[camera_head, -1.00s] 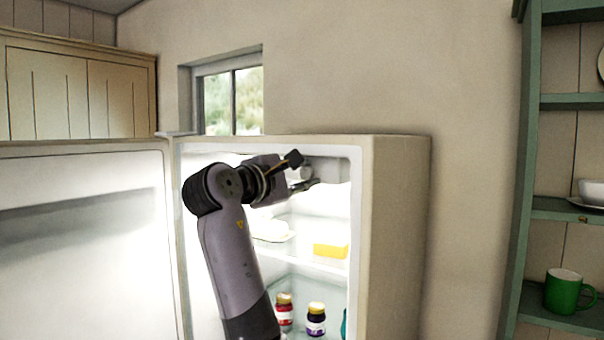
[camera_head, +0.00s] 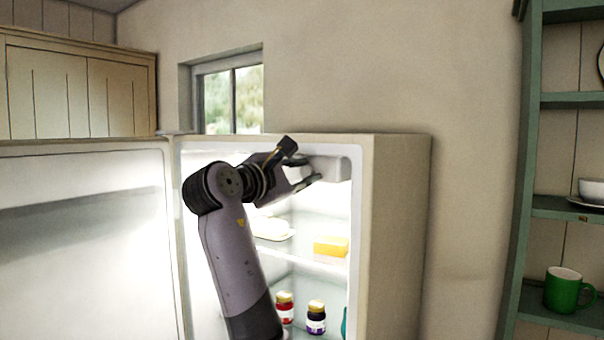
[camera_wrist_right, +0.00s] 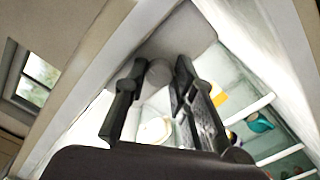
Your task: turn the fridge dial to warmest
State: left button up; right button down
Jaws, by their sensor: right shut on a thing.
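The fridge (camera_head: 396,230) stands open with its lit inside showing. A pale housing (camera_head: 332,168) is at the top of its inside; in the right wrist view the round pale dial (camera_wrist_right: 158,73) sits on this housing. My right gripper (camera_head: 304,174) reaches into the upper fridge and is shut on the dial, a finger on each side. The fingers also show in the right wrist view (camera_wrist_right: 157,80), which is tilted. The fingers and wrist hide most of the dial in the head view, and I cannot read any mark on it. My left gripper is out of view.
The open fridge door (camera_head: 80,250) is at the left. Below my gripper, shelves hold a pale dish (camera_head: 270,230), a yellow block (camera_head: 331,246) and two jars (camera_head: 316,318). A green shelf unit (camera_head: 520,170) with a green mug (camera_head: 566,291) is at the right.

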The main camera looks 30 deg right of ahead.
jog(key=c, duration=1.3)
grip_release()
jog(key=shift+a, duration=0.1)
jog(key=shift+c, duration=0.2)
jog(key=v, duration=0.8)
jog(key=shift+f, duration=0.1)
